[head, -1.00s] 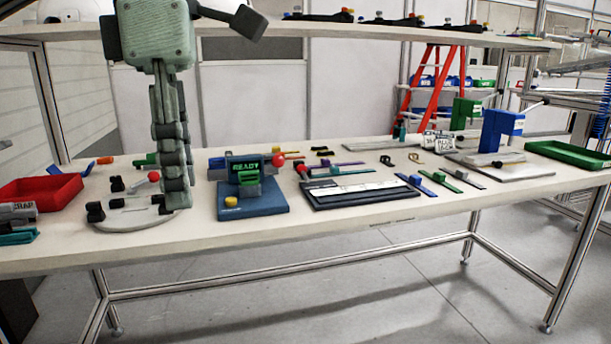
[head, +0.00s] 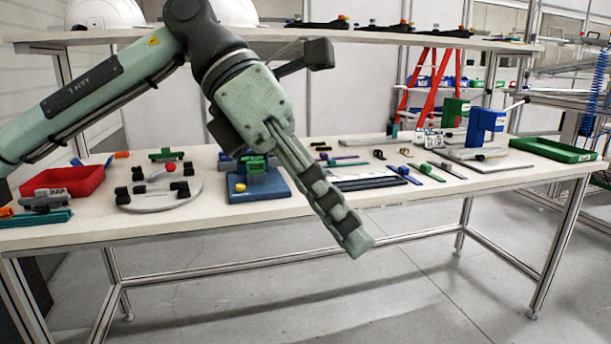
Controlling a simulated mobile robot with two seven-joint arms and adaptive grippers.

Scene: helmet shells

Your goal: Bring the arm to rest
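My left arm comes in from the left, its pale green forearm (head: 95,95) sloping up to a dark wrist joint at the top. From there my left gripper (head: 352,238) slants down and to the right, its long fingers in front of the table's front edge. The fingers overlap from this side, so whether they are parted cannot be told. Nothing shows held at their tips. The gripper hides part of the blue station (head: 255,187) and of the dark mat with a white strip (head: 375,182). My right gripper is not in view.
The white table (head: 110,228) carries a red tray (head: 65,181), a round grey plate (head: 160,200) with black parts, a blue clamp stand (head: 484,128) and a green tray (head: 553,149). A shelf (head: 400,38) with white helmet shells (head: 105,12) runs behind. Floor in front is clear.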

